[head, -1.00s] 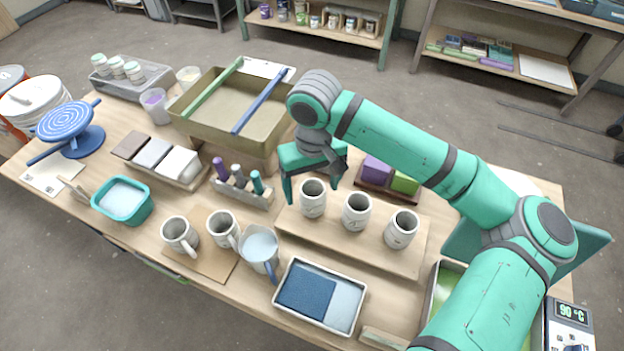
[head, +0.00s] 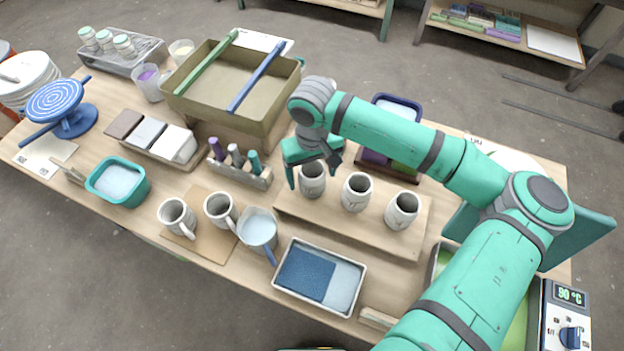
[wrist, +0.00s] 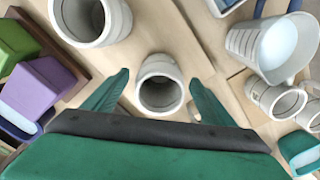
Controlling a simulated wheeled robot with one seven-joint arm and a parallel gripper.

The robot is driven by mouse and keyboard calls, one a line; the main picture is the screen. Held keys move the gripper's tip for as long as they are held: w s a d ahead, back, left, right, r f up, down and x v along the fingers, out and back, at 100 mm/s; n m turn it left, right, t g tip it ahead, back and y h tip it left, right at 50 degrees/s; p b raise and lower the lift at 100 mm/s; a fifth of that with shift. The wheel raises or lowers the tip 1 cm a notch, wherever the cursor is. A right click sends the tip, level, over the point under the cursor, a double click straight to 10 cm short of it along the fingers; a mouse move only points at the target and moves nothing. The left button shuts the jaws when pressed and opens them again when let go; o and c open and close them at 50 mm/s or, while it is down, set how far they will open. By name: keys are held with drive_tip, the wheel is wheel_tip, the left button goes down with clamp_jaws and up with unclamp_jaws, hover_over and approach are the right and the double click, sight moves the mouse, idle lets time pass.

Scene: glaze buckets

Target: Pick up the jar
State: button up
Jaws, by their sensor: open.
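Three pale grey jars stand upright in a row on a wooden board (head: 345,231): the left jar (head: 312,186), the middle jar (head: 357,193) and the right jar (head: 402,210). My gripper (head: 312,177) is open at the left jar, with its fingers on either side of the jar's top in the head view. The wrist view shows the left jar (wrist: 160,86) between my two spread fingers (wrist: 158,86), its open mouth facing the camera. Contact between fingers and jar cannot be told. Another jar (wrist: 90,20) shows at the wrist view's upper left.
A holder with purple, grey and teal tools (head: 240,172) stands left of the jars. Purple and green blocks (wrist: 32,84) sit close behind. A jug (head: 257,229), two mugs and a blue-filled tray (head: 318,278) are in front. A large basin (head: 225,104) stands behind left.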

drive_tip(key=shift+f, duration=1.1)
drive_tip(key=c, duration=1.4)
